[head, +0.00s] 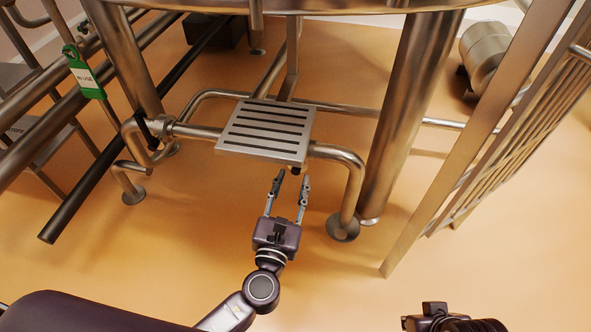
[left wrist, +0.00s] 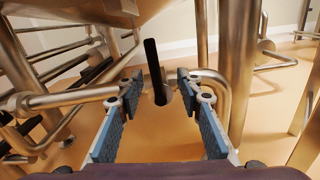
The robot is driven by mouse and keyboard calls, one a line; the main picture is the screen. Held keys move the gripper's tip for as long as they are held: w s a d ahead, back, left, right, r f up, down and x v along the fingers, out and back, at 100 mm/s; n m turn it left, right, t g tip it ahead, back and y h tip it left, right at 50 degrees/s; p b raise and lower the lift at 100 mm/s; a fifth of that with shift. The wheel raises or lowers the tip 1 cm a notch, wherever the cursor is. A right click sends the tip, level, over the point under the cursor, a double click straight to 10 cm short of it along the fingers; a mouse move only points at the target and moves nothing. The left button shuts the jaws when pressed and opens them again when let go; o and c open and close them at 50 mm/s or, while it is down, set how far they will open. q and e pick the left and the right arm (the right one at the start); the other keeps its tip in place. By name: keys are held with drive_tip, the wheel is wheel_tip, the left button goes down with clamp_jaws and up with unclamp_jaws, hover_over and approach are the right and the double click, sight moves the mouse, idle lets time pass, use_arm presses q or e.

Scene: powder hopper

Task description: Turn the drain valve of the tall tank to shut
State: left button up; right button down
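The underside of the tall tank (head: 330,5) crosses the top of the head view, on thick metal legs. In the head view a slotted metal plate (head: 264,130) hides most of that spot. My left gripper (head: 290,187) is open and empty just in front of the plate. In the left wrist view the handle shows between its fingers, apart from them. My right gripper (head: 437,318) is partly seen at the bottom edge, fingers hidden.
Pipes (head: 345,165) run beside and below the plate. Another black lever (head: 146,130) sits on the pipe at left. A green tag (head: 85,73) hangs at the upper left. A metal ladder-like frame (head: 500,130) stands at right. The orange floor in front is clear.

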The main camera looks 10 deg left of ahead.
use_arm(q)
drive_tip(key=shift+s, duration=0.3)
